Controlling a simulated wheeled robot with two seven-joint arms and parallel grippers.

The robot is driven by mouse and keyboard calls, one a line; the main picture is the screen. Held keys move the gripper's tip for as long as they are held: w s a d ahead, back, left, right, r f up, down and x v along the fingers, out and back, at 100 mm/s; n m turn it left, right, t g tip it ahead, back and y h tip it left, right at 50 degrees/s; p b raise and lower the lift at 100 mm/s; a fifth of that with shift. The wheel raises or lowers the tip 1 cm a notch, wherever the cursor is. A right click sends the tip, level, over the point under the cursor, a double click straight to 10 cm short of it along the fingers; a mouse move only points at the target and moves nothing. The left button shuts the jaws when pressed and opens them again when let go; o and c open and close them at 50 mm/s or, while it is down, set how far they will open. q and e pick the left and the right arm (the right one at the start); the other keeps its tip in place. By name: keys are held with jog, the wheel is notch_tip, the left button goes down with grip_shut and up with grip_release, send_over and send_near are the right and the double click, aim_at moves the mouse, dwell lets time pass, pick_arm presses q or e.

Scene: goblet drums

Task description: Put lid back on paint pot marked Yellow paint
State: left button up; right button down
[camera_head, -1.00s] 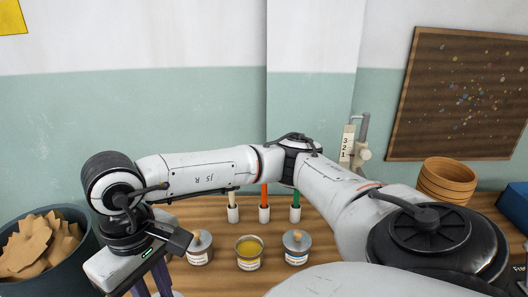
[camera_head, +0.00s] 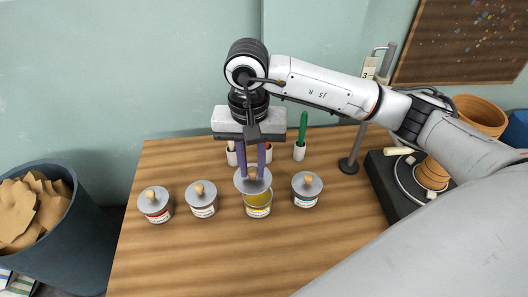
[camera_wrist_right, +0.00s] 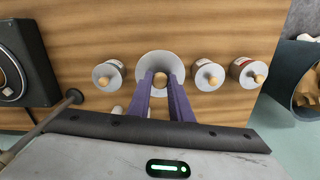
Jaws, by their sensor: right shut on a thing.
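The open paint pot (camera_head: 258,210) with yellow paint inside and a yellow label stands on the wooden table, between two lidded pots. A grey lid (camera_head: 240,184) with a wooden knob is held by my right gripper (camera_head: 254,170), which is shut on the knob. The lid is over the far part of the pot, and yellow paint shows in front of its near edge. In the right wrist view the lid (camera_wrist_right: 145,66) is below my right gripper (camera_wrist_right: 160,80) and hides the pot. The exact gap between lid and rim cannot be told. My left gripper is not in view.
Lidded pots stand left (camera_head: 203,209) and right (camera_head: 305,201) of it, another (camera_head: 155,214) farther left. White holders, one with a green handle (camera_head: 303,128), stand behind. A black stand (camera_head: 390,190) is at right, a dark bin (camera_head: 70,245) at left. The table front is clear.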

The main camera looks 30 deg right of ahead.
jog(key=w+d+f+m, duration=0.1)
jog(key=m, duration=0.1)
jog(key=w+f+m+p, duration=0.1)
jog(key=f+m, duration=0.1)
jog(key=m, duration=0.1)
jog(key=d+f+m+p, duration=0.1)
jog(key=f+m, duration=0.1)
jog(key=shift+w+d+m, duration=0.3)
jog(key=shift+w+d, duration=0.05)
jog(key=shift+w, duration=0.05)
jog(key=shift+d+f, duration=0.1)
jog(key=shift+f, duration=0.1)
jog(key=shift+w+f+b, duration=0.1)
jog(key=shift+f+b, duration=2.05)
jog(key=shift+f, duration=1.05)
jog(key=shift+f+b, duration=0.2)
jog(key=shift+b, duration=0.6)
